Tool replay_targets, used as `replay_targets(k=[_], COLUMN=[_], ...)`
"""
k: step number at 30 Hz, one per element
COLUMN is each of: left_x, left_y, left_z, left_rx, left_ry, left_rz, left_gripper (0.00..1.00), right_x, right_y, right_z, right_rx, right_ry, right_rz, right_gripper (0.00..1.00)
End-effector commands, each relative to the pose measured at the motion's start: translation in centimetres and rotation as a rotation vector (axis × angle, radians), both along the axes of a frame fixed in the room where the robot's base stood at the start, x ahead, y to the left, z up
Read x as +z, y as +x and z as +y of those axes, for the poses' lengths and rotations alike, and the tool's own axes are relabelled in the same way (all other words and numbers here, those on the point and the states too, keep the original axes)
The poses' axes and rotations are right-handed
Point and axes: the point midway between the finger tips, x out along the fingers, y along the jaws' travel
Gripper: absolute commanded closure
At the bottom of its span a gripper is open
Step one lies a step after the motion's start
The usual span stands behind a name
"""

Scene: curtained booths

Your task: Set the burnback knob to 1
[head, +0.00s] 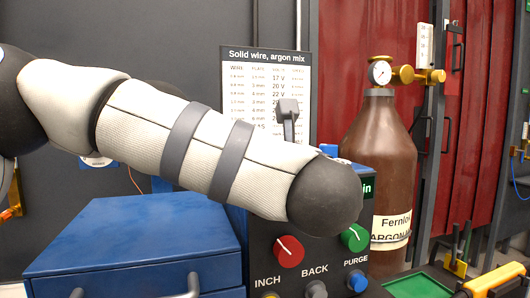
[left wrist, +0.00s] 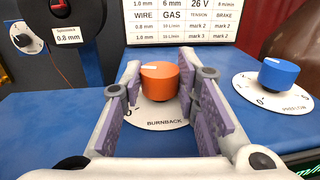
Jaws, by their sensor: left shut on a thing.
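The burnback knob (left wrist: 160,84) is an orange cylinder with a short white mark on its top near the back left edge. It stands on a white round dial plate (left wrist: 162,117) lettered BURNBACK, on a blue top surface. A 0 shows at the plate's left; the other numbers are hidden by the fingers and knob. My left gripper (left wrist: 159,78) is shut on the knob, with a purple-padded finger on each side. In the head view my left arm crosses from the left and hides the knob and gripper. My right gripper is in neither view.
A blue knob (left wrist: 278,73) on its own dial stands to the right. A settings chart (head: 265,80) rises behind. The machine's front has a red knob (head: 289,251) and a green knob (head: 355,237). A brown gas cylinder (head: 380,150) stands right; a blue cabinet (head: 140,240) stands left.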

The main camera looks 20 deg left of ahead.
Motion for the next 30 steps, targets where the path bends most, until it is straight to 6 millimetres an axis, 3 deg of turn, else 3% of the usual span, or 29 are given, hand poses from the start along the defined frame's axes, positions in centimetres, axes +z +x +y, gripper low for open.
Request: replay_targets(k=[16,17,19,30], left_x=[0.05,0.06,0.05,0.04], left_y=[0.11,0.11,0.10,-0.76], left_z=[0.10,0.10,0.09,-0.51], left_rx=[0.023,0.023,0.023,0.020], left_ry=[0.000,0.000,0.000,0.000], left_rz=[-0.001,-0.001,-0.001,-0.001], left_gripper=[0.99,0.65,0.51,0.51], right_x=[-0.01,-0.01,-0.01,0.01], right_y=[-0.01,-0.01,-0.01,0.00], right_z=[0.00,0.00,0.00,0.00], right_rx=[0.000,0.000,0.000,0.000], right_ry=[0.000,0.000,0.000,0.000], right_rz=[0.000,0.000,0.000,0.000], right_gripper=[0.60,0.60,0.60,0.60])
